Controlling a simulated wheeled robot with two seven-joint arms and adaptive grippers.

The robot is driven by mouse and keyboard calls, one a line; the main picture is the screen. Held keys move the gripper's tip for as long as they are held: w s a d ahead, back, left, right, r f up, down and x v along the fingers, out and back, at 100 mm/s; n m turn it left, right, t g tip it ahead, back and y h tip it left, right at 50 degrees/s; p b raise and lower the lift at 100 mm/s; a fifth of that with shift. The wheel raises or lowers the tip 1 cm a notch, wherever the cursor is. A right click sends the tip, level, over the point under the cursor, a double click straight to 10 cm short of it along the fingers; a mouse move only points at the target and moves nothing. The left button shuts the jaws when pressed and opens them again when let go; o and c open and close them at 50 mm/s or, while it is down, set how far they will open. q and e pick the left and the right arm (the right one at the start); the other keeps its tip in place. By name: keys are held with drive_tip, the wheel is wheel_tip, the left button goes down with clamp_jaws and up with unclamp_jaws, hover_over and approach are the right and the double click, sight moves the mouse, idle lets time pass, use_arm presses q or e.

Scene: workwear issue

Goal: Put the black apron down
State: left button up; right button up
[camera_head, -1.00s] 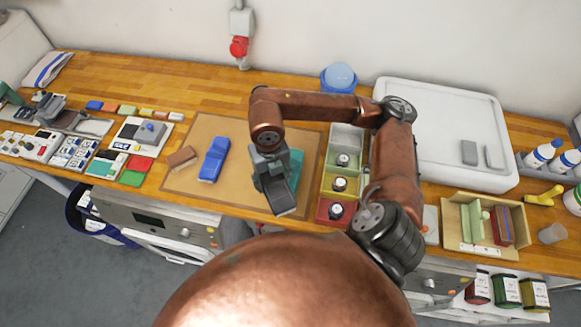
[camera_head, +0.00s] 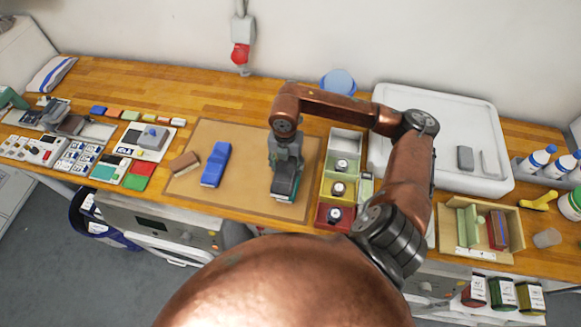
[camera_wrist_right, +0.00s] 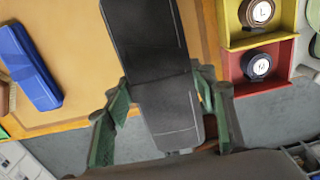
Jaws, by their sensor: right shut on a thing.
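The black apron (camera_head: 284,188) is a dark folded strip in my right gripper (camera_head: 286,168), over the right part of the tan mat (camera_head: 235,193). In the right wrist view the apron (camera_wrist_right: 157,65) runs lengthwise between the green fingers of my right gripper (camera_wrist_right: 165,105), which are shut on it. A teal edge shows along the apron in the head view; I cannot tell whether the apron rests on something or hangs just above. My left gripper is out of view.
A blue folded item (camera_head: 215,164) and a brown one (camera_head: 184,162) lie on the mat's left. A colored compartment box (camera_head: 322,190) with round items stands close to the right. A white tray (camera_head: 440,110) and a wooden box (camera_head: 483,251) are farther right.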

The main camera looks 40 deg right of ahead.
sight(290, 164)
drive_tip(key=d+f, duration=0.1)
drive_tip(key=w+d+f, duration=0.1)
drive_tip(key=f, duration=0.1)
drive_tip(key=w+d+f+p, duration=0.1)
drive_tip(key=f, duration=0.1)
drive_tip(key=shift+w+d+f, duration=0.2)
drive_tip(key=shift+w+d, duration=0.05)
wheel_tip(290, 164, down, 3)
drive_tip(key=shift+d+f+p, duration=0.15)
drive_tip(key=shift+p, duration=0.45)
drive_tip(key=shift+f, duration=0.15)
drive_tip(key=o, duration=1.3)
drive_tip(key=shift+r, duration=0.3)
wheel_tip(290, 164, up, 10)
drive_tip(key=shift+w+r+b, duration=0.1)
drive_tip(key=shift+r+b, duration=0.05)
drive_tip(key=shift+b, duration=1.05)
drive_tip(key=shift+r, duration=0.75)
